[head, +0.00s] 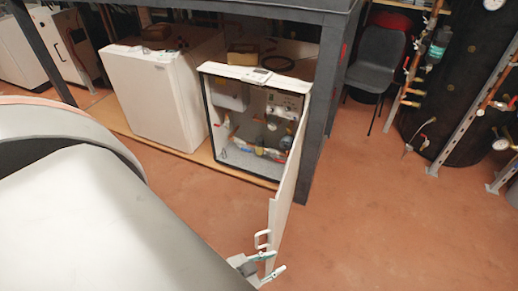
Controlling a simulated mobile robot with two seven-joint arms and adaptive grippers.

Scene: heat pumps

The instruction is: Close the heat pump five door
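The open heat pump (207,119) is a white cabinet with its front uncovered, showing pipes and valves inside. Its white door (286,188) stands wide open, hinged on the cabinet's right side and swung out towards me, so I see it nearly edge-on. A white loop handle (262,239) shows near the door's free edge. My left gripper (277,261) is at the lower free end of the door, just below the handle. Its fingers are spread apart. Whether they touch the door I cannot tell. My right gripper is not in view.
Another white cabinet (150,95) stands closed to the left on the same wooden base. A dark frame post (318,120) stands right of the open heat pump. A grey chair (378,60) and pipework on racks are at the back right. The reddish floor (390,220) is clear.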

